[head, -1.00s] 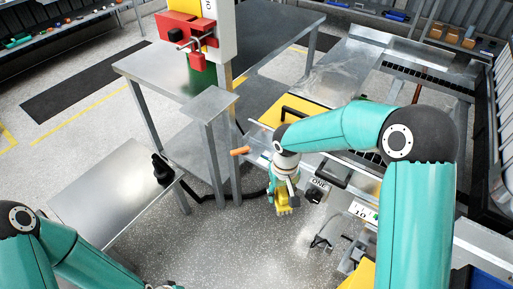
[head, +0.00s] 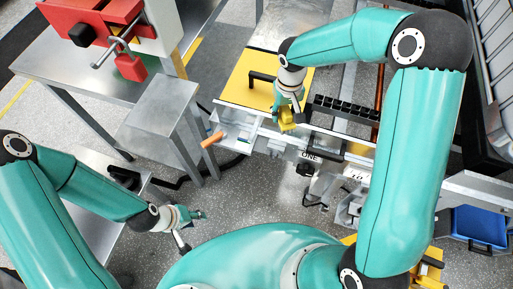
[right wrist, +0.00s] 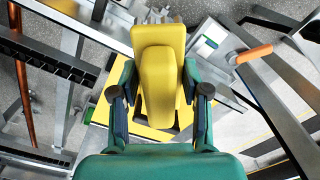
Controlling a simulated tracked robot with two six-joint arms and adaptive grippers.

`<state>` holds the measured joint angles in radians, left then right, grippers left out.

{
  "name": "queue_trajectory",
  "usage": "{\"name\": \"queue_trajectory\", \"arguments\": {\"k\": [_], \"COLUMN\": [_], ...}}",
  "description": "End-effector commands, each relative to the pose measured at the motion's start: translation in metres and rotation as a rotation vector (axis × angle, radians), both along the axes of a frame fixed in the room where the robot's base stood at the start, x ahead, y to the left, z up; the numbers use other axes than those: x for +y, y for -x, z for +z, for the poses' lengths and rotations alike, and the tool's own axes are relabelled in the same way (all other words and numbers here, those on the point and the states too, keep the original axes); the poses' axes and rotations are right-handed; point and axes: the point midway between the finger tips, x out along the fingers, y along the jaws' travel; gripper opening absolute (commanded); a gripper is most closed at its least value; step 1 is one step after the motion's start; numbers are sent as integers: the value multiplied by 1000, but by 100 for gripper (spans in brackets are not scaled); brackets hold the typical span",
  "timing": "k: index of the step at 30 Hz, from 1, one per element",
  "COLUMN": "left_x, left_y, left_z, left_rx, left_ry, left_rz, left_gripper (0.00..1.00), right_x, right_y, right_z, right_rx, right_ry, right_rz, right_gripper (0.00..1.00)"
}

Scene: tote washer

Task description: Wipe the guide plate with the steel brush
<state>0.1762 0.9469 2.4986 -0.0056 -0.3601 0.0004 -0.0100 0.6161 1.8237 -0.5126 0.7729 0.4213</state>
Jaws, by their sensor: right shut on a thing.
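My right gripper (head: 287,112) is shut on a yellow block-like thing, which I take for the steel brush (right wrist: 158,70). In the head view the brush (head: 287,122) is at the front edge of a yellow panel (head: 252,78), above the pale metal parts of the machine. I cannot tell whether it touches anything. I cannot tell which metal surface is the guide plate. My left gripper (head: 200,214) is low at the left, away from the machine; its finger opening is unclear.
An orange handle (head: 212,139) sticks out left of the machine, also in the right wrist view (right wrist: 254,53). A small steel stand (head: 165,105) and a red lockout box (head: 95,22) are at the left. A blue bin (head: 478,226) is at the right.

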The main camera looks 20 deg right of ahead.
Motion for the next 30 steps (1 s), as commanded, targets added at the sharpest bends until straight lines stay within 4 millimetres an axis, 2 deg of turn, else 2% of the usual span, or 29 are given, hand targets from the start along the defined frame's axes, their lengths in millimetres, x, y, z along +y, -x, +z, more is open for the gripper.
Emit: {"name": "queue_trajectory", "arguments": {"k": [11,16,20,23,27,30], "left_x": [0,0,0,0,0,0], "left_y": [0,0,0,0,1,1], "left_z": [-1,-19,-51,-85,-134,-169], "left_rx": [0,0,0,0,0,0], "left_ry": [0,0,0,0,0,0], "left_rz": [1,0,1,1,1,1], "left_gripper": [40,40,40,40,40,40], "right_x": [11,15,19,19,15,12], "right_y": [-5,6,26,45,63,68], "right_z": [-1,-20,-50,-77,-109,-125], "right_rx": [1,28,81,139,224,264], "right_ry": [1,27,94,192,412,616], "right_rz": [30,98,236,392,638,803], "right_gripper": [0,0,0,0,0,0]}}
